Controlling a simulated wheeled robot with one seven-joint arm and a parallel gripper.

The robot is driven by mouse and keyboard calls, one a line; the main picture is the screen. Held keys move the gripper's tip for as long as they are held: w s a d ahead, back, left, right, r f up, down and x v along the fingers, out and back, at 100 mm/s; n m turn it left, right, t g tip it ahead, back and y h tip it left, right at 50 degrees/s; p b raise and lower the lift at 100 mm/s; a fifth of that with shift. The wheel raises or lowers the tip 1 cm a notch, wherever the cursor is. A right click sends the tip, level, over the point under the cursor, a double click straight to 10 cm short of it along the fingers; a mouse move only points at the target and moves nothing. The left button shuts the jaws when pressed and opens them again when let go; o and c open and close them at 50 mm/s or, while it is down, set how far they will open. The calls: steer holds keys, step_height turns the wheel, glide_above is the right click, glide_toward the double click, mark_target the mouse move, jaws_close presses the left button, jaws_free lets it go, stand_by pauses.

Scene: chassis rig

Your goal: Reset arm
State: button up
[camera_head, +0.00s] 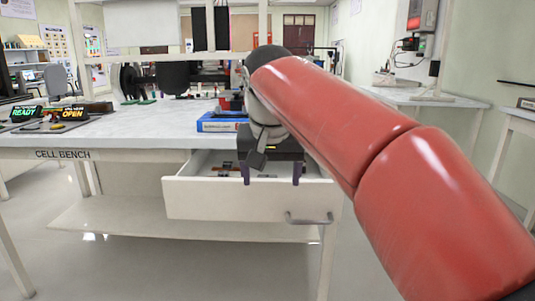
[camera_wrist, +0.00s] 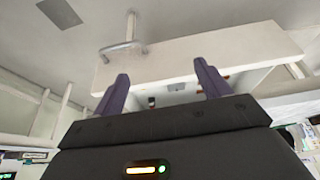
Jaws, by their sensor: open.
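My gripper (camera_head: 270,172) is open, with its two dark purple fingers spread and nothing between them. In the head view it hangs at the pulled-out white drawer (camera_head: 240,203) under the cell bench (camera_head: 125,130). The fingers overlap the drawer's opening in that view; I cannot tell how deep they reach. In the wrist view the fingers (camera_wrist: 163,90) point toward the drawer front (camera_wrist: 200,50), with its handle (camera_wrist: 122,46) at the left. My red arm covers the right part of the bench. Small dark and reddish items lie in the drawer, partly hidden.
A blue box (camera_head: 220,122) stands on the bench near the gripper. Displays reading READY and OPEN (camera_head: 72,113) stand at the bench's left. A lower shelf (camera_head: 150,222) runs beneath. A side table (camera_head: 430,97) is at the right. Open floor lies in front.

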steer(key=s+d+f, duration=0.7)
steer(key=s+f, duration=0.2)
steer(key=s, duration=0.1)
steer(key=s+d+f+t+p, duration=0.1)
steer(key=s+d+f, duration=0.6)
steer(key=s+f, duration=0.3)
steer(key=shift+s+d+f, duration=0.25)
steer(key=shift+s+d, duration=0.1)
steer(key=shift+s, duration=0.3)
steer(key=shift+c, duration=0.5)
